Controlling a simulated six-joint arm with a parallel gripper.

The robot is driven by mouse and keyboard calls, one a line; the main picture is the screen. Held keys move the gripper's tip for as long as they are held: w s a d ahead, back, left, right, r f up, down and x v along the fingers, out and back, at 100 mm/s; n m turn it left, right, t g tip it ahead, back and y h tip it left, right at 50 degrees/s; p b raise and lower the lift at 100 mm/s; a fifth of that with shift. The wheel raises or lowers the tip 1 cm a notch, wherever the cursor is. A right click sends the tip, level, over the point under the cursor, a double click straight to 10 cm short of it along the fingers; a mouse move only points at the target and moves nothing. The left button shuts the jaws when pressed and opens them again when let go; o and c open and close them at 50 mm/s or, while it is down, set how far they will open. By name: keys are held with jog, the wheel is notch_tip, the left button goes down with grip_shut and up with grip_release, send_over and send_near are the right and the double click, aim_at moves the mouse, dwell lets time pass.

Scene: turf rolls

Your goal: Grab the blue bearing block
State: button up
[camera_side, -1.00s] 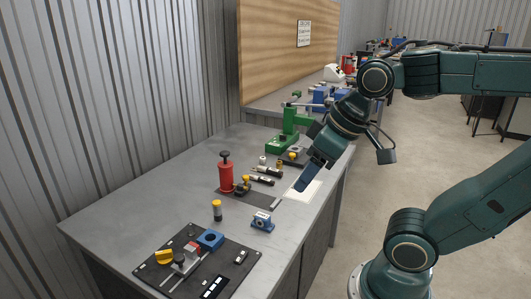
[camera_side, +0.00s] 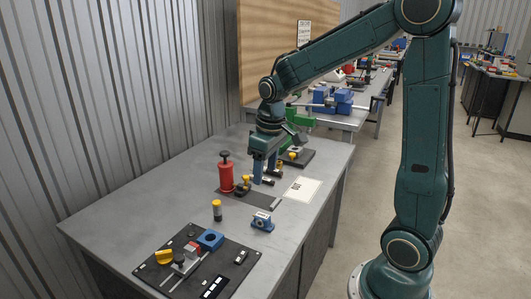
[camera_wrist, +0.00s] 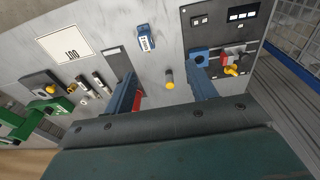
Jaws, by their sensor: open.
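A second blue block, square with a round hole (camera_side: 210,240), lies on the dark mat. In the wrist view my right finger partly covers what looks like this square block. My gripper (camera_side: 264,180) is open and empty, pointing down above the bench beside the red pump, behind the labelled block. In the wrist view its fingers (camera_wrist: 163,75) stand wide apart.
A red pump bottle (camera_side: 226,176) and a yellow-topped cylinder (camera_side: 217,210) stand near the blue blocks. The dark mat (camera_side: 238,283) holds several small parts. A green press (camera_side: 298,125) is behind my gripper. A white printed sheet (camera_side: 305,190) lies flat at right.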

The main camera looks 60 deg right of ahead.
jog(key=g, duration=0.1)
send_over(262, 215)
notch_tip(262, 215, down, 8)
jog(key=shift+s+f, duration=0.15)
jog(key=shift+f, duration=3.95)
jog(key=shift+f, duration=2.6)
jog(key=shift+c, duration=0.3)
grip_shut()
jog(key=shift+r, duration=0.15)
notch_tip(262, 215, up, 20)
